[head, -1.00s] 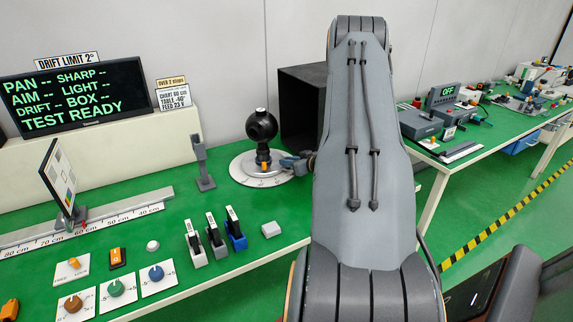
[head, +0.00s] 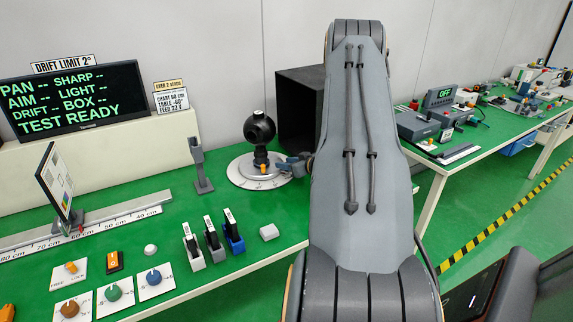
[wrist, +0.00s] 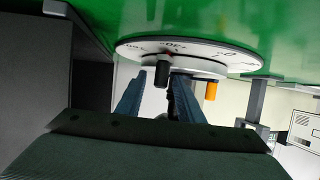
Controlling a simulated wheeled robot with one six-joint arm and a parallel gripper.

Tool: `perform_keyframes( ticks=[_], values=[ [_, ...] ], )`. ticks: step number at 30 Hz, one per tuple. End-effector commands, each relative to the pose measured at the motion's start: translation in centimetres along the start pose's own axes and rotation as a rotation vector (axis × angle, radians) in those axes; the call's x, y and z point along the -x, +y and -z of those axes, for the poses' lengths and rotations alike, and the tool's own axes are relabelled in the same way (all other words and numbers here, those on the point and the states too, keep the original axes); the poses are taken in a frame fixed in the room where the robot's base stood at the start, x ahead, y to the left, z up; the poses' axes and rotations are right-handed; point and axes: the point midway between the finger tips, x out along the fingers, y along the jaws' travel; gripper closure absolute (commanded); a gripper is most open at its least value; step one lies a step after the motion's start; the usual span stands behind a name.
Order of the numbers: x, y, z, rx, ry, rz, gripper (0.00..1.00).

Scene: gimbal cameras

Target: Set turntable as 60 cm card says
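The turntable (head: 244,180) is a white disc with a degree scale on the green bench, with a black ball-shaped camera (head: 260,127) standing on it and an orange part at its front. The wrist view shows the disc's rim (wrist: 225,57), a dark peg (wrist: 162,74) and an orange peg (wrist: 211,91). My gripper (wrist: 158,76) is open at the rim, its two fingers on either side of the dark peg, with a gap visible on the left. In the head view my arm partly hides it. The card (head: 172,100) mentions chart 60 cm and a table angle; its digits are small.
A chart board (head: 57,183) stands on the scaled rail (head: 110,218) near 60 cm. Knobs and switches (head: 114,261) fill the front left. A grey post (head: 200,165) stands left of the turntable, a black box (head: 298,105) behind it. The screen (head: 75,97) reads TEST READY.

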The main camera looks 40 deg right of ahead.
Motion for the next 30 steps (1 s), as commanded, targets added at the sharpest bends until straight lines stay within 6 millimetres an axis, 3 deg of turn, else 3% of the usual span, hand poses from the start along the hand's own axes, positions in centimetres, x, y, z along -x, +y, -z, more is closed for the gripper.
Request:
perform_keyframes(
  ticks=[7, 15, 21, 30],
  values=[
    [0.9, 0.1, -0.1, -0.001, 0.0, -0.001, 0.66],
    [5.2, 0.1, -0.1, 0.0, 0.0, -0.002, 0.66],
    [7.4, 0.1, 0.0, 0.0, 0.0, -0.001, 0.66],
    [7.8, 0.0, 0.0, 0.0, 0.0, 0.0, 0.66]
  ],
)
